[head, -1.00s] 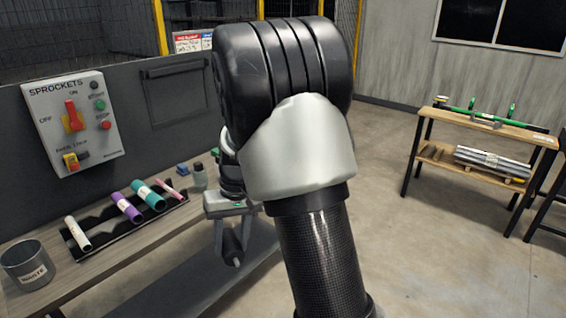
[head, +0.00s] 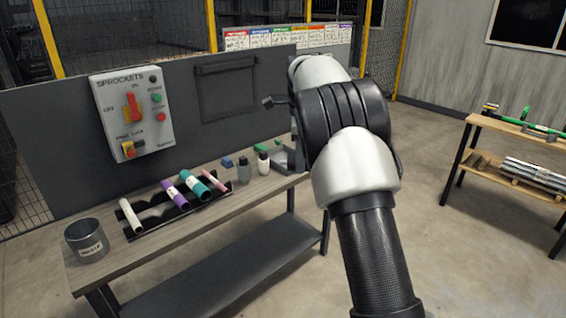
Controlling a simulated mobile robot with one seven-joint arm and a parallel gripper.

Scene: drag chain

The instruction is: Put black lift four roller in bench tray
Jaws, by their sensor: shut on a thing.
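The bench tray (head: 299,168) is a grey open tray at the far right end of the bench, partly hidden by my arm. My gripper (head: 272,101) is mostly hidden behind my arm. Only a small dark part juts out left of the arm, above the bench and in front of the grey panel. I cannot tell whether this part is a fingertip or an end of the black roller. The roller, gripped a second ago, is not clearly visible now.
On the bench (head: 225,205), a black rack (head: 150,231) holds white, purple, teal and pink rollers. A waste can (head: 86,240) stands at the left end. Two bottles (head: 244,174) and small blocks stand near the tray. A wooden shelf table (head: 500,170) is at right.

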